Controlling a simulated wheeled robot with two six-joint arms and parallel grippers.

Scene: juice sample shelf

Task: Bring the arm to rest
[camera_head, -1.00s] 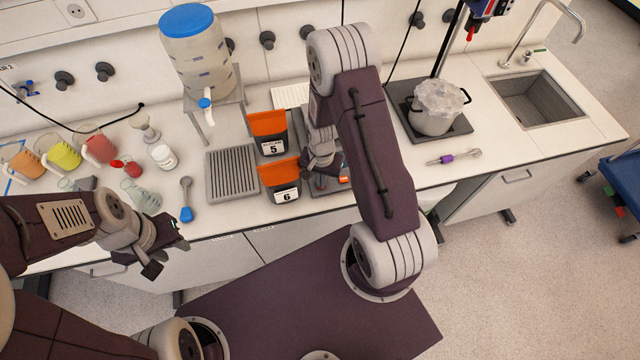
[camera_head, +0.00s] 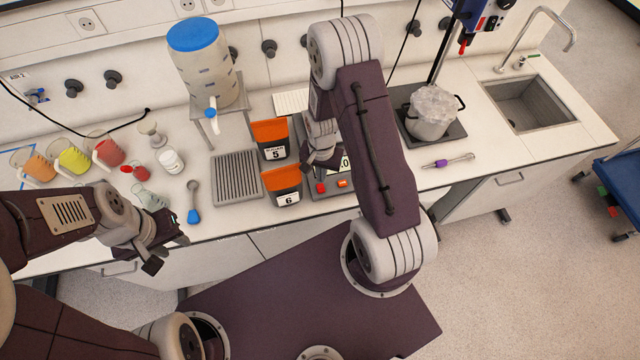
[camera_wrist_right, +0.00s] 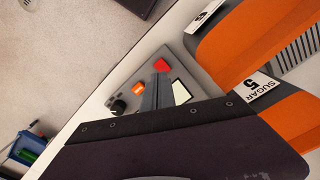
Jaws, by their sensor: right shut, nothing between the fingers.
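My right arm reaches over the bench in the head view, bent at the elbow. My right gripper (camera_head: 318,165) is shut and empty, above the back part of a grey scale (camera_head: 322,192) and just right of the orange-topped bins. In the right wrist view the gripper's narrow dark fingers (camera_wrist_right: 157,85) show in front of the scale's red and orange buttons. My left gripper (camera_head: 165,252) hangs in front of the bench edge, its fingers apart and nothing visible between them.
Bin 5 (camera_head: 271,138) and bin 6 (camera_head: 283,186) stand close to the right gripper's left. A drip tray (camera_head: 236,178), a blue spoon (camera_head: 194,205) and beakers lie further left. A pot (camera_head: 430,120) stands to the right. Bench between scale and purple tool (camera_head: 448,161) is partly hidden by my arm.

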